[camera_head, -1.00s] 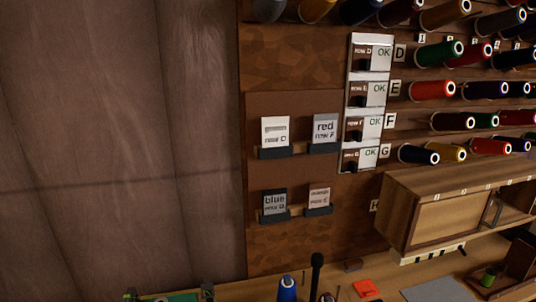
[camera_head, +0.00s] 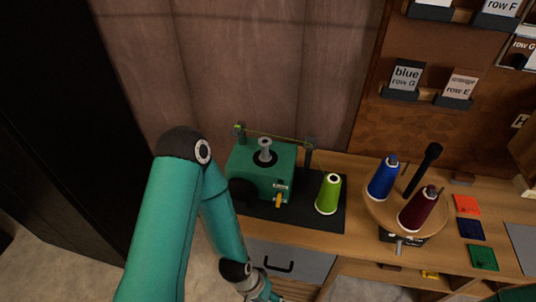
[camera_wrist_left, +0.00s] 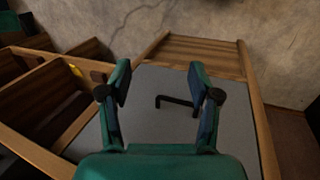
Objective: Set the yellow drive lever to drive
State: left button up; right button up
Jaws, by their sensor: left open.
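The yellow drive lever (camera_head: 278,201) sticks out low on the front of a green winding machine (camera_head: 247,172). It points roughly downward, below a small pale label (camera_head: 281,186) too small to read. My left gripper (camera_head: 268,296) is at the bottom edge of the head view, below and in front of the machine, apart from the lever. In the left wrist view my left gripper (camera_wrist_left: 160,80) is open and empty, facing a grey drawer front (camera_wrist_left: 150,84) with a black handle (camera_wrist_left: 178,103). The lever is not in the wrist view. My right gripper is not in view.
A lime green thread cone (camera_head: 328,194) stands right of the machine on a dark mat (camera_head: 322,222). A round wooden stand (camera_head: 392,211) holds a blue cone (camera_head: 383,178) and a dark red cone (camera_head: 419,208). A black post (camera_head: 422,170) rises nearby. The drawer lies below the bench edge.

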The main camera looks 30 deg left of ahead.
aim_at(279, 199)
jog(key=z, duration=1.65)
jog(key=i, duration=0.1)
jog(key=u, duration=2.95)
jog(key=k, duration=1.25)
jog(key=z, duration=0.25)
jog(key=i, duration=1)
jog(key=z, duration=0.1)
